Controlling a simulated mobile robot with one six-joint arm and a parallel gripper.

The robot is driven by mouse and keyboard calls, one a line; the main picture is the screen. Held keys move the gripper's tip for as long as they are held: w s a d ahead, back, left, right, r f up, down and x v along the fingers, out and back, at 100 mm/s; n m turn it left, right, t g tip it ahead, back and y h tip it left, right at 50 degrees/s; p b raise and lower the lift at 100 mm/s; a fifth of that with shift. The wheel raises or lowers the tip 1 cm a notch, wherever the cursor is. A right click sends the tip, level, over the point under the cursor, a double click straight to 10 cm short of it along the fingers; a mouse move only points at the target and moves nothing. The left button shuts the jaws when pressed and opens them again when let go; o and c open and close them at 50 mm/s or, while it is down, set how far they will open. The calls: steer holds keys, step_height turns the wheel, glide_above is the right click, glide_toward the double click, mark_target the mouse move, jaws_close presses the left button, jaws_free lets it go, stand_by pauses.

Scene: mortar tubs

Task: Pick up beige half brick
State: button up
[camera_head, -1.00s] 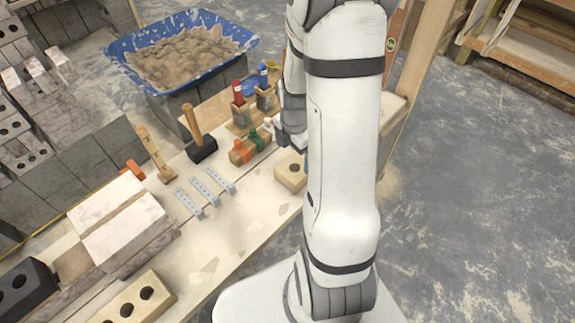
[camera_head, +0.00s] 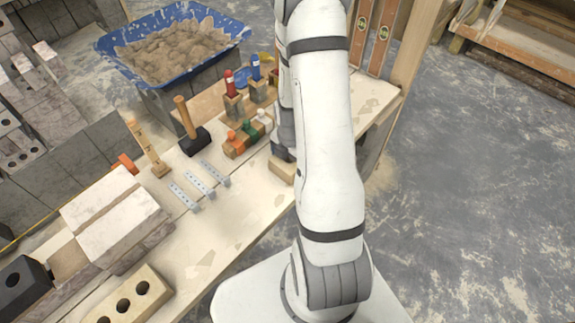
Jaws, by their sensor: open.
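The beige half brick (camera_head: 281,171) lies on the bench top near its right edge. My white arm hides its right part, and its hole does not show now. My gripper (camera_head: 283,150) is mostly hidden behind my arm; a grey part of it shows just above and behind the half brick. It is open, and I cannot tell whether the jaws are around the brick or touching it.
A tool block with coloured handles (camera_head: 247,136) stands close left of the half brick. A mallet (camera_head: 192,131), metal straps (camera_head: 200,183) and a longer three-holed beige brick (camera_head: 130,300) are further left. A blue mortar tub (camera_head: 120,60) stands behind.

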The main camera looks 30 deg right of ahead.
steer(key=shift+c, duration=0.2)
steer(key=c, duration=1.4)
steer(key=shift+r, duration=0.1)
steer(key=shift+c, duration=0.2)
